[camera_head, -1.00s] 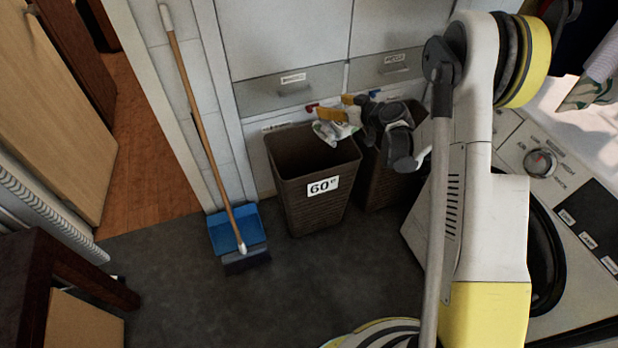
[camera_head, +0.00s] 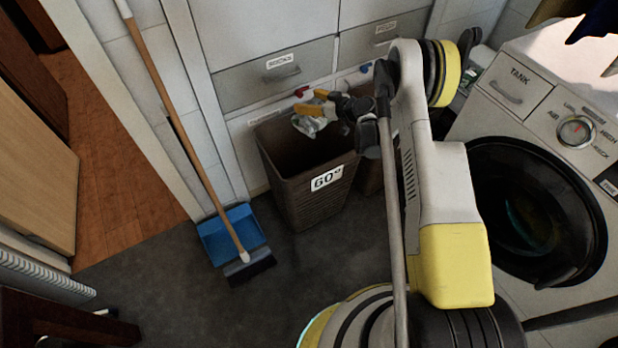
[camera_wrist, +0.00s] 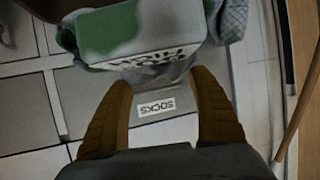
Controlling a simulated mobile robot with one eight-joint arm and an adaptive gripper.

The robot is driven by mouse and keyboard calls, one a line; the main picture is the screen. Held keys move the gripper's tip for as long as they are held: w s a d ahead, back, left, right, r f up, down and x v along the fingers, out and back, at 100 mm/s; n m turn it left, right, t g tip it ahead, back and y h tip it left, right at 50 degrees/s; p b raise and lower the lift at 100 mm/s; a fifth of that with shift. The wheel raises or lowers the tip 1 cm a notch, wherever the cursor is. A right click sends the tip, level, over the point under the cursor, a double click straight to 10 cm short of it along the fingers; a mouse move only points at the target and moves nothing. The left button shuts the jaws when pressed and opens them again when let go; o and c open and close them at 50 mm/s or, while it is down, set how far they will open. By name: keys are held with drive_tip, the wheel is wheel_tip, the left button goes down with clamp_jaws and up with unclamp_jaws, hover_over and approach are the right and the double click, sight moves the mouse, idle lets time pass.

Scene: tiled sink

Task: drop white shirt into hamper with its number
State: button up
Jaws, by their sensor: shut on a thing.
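A white shirt with a green print (camera_head: 311,125) hangs from my gripper (camera_head: 312,101), whose yellow fingers are shut on it. The shirt is small and bunched in the head view, above the back part of a brown hamper. That hamper (camera_head: 300,195) carries a white "60°" label and stands upright on the floor with its top open. In the wrist view the shirt (camera_wrist: 150,35), with green patches and dark lettering, lies at and beyond the fingertips (camera_wrist: 163,82). A second brown hamper (camera_head: 369,175) stands right of the first, mostly hidden by my arm.
A washing machine (camera_head: 570,130) stands at the right. Drawers line the back wall, one labelled "SOCKS" (camera_head: 282,62). A broom (camera_head: 190,140) and blue dustpan (camera_head: 232,232) stand left of the hampers. The dark floor in front of the hampers is clear.

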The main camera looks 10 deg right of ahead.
drive_tip(key=shift+f+b, duration=0.5)
drive_tip(key=shift+f, duration=1.45)
drive_tip(key=o, duration=1.5)
drive_tip(key=v, duration=1.2)
drive_tip(key=shift+r, duration=0.25)
